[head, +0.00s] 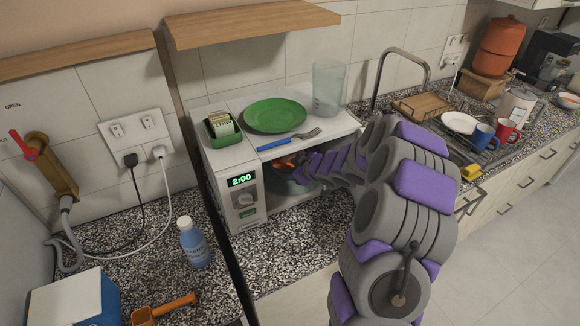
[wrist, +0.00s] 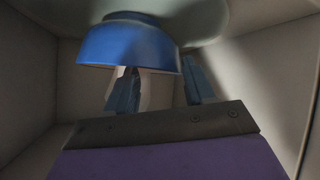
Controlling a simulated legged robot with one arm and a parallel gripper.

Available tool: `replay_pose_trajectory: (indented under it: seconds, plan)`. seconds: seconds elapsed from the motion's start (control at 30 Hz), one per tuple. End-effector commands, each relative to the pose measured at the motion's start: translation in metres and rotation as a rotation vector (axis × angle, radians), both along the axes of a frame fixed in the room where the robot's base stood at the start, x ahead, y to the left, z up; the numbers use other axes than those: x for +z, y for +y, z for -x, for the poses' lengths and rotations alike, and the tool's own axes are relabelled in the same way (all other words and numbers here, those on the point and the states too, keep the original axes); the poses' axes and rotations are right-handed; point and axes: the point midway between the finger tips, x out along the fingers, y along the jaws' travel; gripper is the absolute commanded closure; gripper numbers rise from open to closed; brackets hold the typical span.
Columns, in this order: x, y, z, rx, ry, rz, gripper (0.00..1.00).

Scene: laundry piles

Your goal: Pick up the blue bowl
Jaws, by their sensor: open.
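The blue bowl (wrist: 125,46) is inside the microwave (head: 232,192), at the upper left of the wrist view. That view looks inverted, with the bowl's base against a pale round plate (wrist: 200,22) at the top. My gripper (wrist: 160,80) is open. Its left finger reaches behind the bowl's rim, where its tip is hidden, and its right finger stands just right of the bowl. I cannot tell whether either finger touches it. In the head view my arm reaches into the microwave, and the bowl cannot be made out clearly there.
The microwave's walls (wrist: 28,85) stand close around my gripper. On its top are a green plate (head: 276,115), a fork (head: 290,138), a green sponge holder (head: 221,128) and a clear container (head: 328,85). A blue bottle (head: 194,243) stands on the left counter.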

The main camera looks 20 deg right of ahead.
Motion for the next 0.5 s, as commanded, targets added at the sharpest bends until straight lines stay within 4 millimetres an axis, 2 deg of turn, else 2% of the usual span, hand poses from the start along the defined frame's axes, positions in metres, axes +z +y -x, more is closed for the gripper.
replay_pose_trajectory:
  seconds: [0.1, 0.27, 0.37, 0.5]
  plan:
    - [-0.014, 0.015, -0.012, 0.003, 0.000, 0.006, 0.47]
    - [-0.022, 0.028, -0.026, 0.005, 0.004, 0.011, 0.47]
    - [-0.024, 0.029, -0.029, 0.006, 0.004, 0.013, 0.47]
    - [-0.024, 0.021, -0.028, 0.001, 0.002, 0.005, 0.47]
